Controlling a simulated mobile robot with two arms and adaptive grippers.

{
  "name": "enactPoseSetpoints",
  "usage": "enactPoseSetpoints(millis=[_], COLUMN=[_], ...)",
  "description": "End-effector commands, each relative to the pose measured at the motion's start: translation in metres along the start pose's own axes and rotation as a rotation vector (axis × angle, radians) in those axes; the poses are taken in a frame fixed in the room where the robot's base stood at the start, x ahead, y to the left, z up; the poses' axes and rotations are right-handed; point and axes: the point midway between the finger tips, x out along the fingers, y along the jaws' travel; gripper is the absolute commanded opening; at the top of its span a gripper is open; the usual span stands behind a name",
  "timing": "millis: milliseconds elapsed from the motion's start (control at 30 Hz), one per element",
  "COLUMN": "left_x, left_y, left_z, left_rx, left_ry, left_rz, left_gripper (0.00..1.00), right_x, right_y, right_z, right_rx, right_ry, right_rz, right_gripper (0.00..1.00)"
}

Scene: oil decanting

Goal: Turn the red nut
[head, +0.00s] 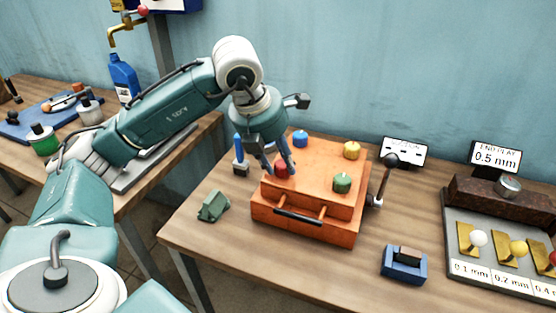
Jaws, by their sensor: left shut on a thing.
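The red nut (281,170) sits on the left part of the top of an orange box (318,190), near its front left. My left gripper (279,165) reaches down from above and is shut on the red nut, with its fingers on either side of it. The fingers hide part of the nut. A blue nut (300,138), a yellow nut (351,150) and a green nut (342,182) stand on the same top face. My right gripper is not in view.
A lever with a dark knob (390,160) rises at the box's right side. A blue block (404,264) and a green block (213,206) lie on the wooden table (300,270). A grey tray (462,250) with coloured knobs stands at the right. A blue bottle (123,77) stands at the back left.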

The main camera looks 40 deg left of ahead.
Motion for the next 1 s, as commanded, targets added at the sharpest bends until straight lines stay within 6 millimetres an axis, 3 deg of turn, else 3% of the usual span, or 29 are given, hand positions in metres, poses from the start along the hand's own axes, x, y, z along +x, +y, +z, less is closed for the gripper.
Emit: enactPoseSetpoints(millis=[500,1000], left_x=[-0.0010,-0.0016], left_y=[-0.0064,-0.0051], left_z=[0.0052,0.0062], left_rx=[-0.386,-0.522], left_ry=[-0.013,-0.015], left_rz=[0.150,0.207], left_gripper=[0.08,0.08], right_x=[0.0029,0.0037], right_y=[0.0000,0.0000], right_z=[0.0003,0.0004], right_rx=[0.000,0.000], right_ry=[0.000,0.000], right_rz=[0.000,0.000], right_gripper=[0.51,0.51])
